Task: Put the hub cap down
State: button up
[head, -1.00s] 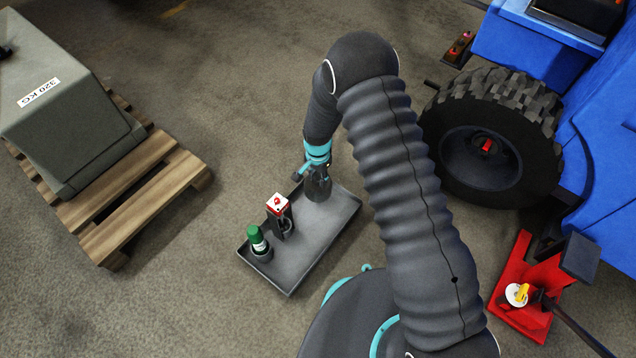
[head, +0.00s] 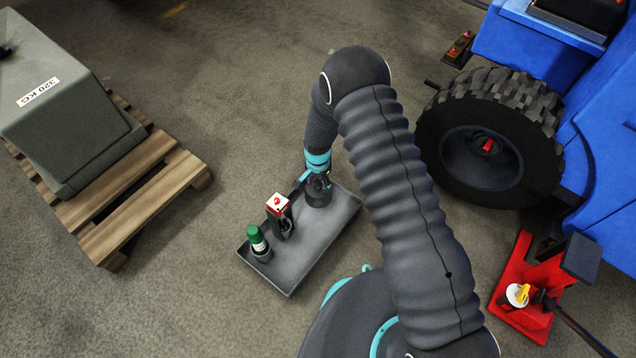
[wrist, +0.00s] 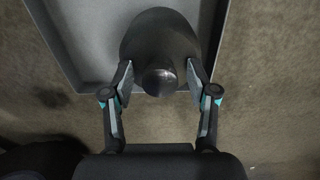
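The hub cap is a dark rounded piece with a knob on top. In the head view the hub cap (head: 318,199) is at the far right corner of the grey tray (head: 308,265), apparently resting on it. In the wrist view the hub cap (wrist: 160,38) is directly below my gripper, with its knob between the fingers. My gripper (wrist: 160,74) is open around the knob, with a narrow gap on each side. In the head view my gripper (head: 316,180) is small and partly merges with the dark cap.
A green-capped bottle (head: 258,243) and a red-and-white-topped item (head: 279,212) stand in the tray. A pallet (head: 140,205) with a 320 KG block (head: 60,100) is left. The vehicle's wheel (head: 488,145) and a red jack (head: 530,290) are right. Bare floor lies beyond the tray.

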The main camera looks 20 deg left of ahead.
jog(key=shift+r, duration=0.1)
notch_tip(320, 180, up, 12)
jog(key=shift+p, duration=0.45)
jog(key=d+r+n+t, duration=0.1)
jog(key=d+r, duration=0.4)
jog(key=r, duration=0.4)
jog(key=s+d+r+t, duration=0.1)
jog(key=d+r, duration=0.5)
jog(key=r, duration=0.4)
jog(key=d+r+n, duration=0.1)
jog(key=d+r, duration=0.4)
jog(key=r, duration=0.4)
jog(key=s+d+r+n+t, duration=0.1)
jog(key=s+d+r, duration=0.5)
jog(key=s, duration=0.5)
jog(key=s+d+r+n+t, duration=0.1)
jog(key=s+d+r+t, duration=0.1)
jog(key=s+d+r, duration=0.5)
jog(key=s+d, duration=0.2)
jog(key=s, duration=0.1)
jog(key=shift+s+d+n+t, duration=0.3)
jog(key=shift+s+d, duration=0.1)
